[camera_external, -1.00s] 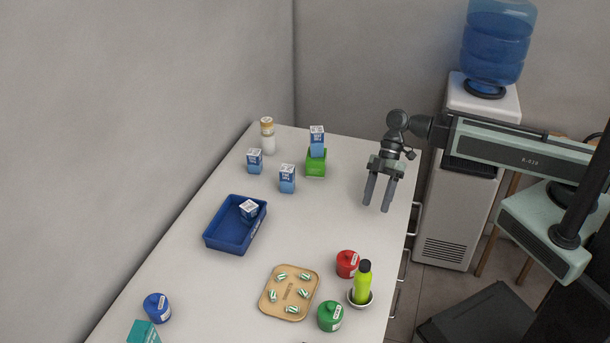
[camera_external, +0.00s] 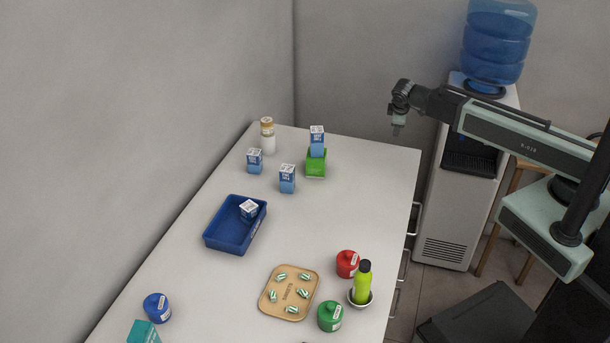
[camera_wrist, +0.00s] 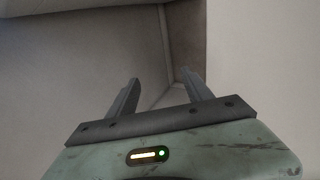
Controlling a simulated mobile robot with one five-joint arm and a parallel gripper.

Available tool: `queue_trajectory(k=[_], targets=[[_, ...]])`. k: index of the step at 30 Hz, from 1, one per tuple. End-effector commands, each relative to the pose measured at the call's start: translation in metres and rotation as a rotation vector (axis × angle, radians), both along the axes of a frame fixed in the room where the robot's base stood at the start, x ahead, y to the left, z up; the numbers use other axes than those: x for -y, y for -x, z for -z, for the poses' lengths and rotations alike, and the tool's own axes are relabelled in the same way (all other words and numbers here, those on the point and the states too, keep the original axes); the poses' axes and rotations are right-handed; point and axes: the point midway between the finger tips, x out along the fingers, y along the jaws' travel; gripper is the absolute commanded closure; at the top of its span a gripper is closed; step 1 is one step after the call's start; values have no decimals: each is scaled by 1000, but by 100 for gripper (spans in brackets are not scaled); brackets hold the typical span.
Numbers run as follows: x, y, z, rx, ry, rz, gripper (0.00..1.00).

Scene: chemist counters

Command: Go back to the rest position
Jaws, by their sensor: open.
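My gripper (camera_wrist: 164,92) shows in the wrist view with its two grey fingers apart and nothing between them. In the external view my arm is raised above the far right edge of the counter (camera_external: 372,190), and the wrist is folded so that the gripper fingers hardly show. The wrist view faces plain grey wall and a corner. No counter object shows there.
A blue tray (camera_external: 222,237) holds a small box. Blue-white boxes (camera_external: 287,180), a green holder (camera_external: 316,167) with a box in it, and a white bottle (camera_external: 268,141) stand behind. A wooden tray (camera_external: 268,303), a red jar (camera_external: 347,264) and a water cooler (camera_external: 447,235) are also in view.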

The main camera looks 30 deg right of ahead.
Motion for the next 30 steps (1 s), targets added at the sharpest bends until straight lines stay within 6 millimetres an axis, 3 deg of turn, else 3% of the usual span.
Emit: queue_trajectory(k=[1,6,12,17,30], targets=[[20,9,9,-18,-34,61,41],[79,49,37,-100,-195,319,41],[139,111,65,-216,-422,684,41],[153,134,69,-266,-514,825,41],[154,135,69,-270,-519,834,41]])
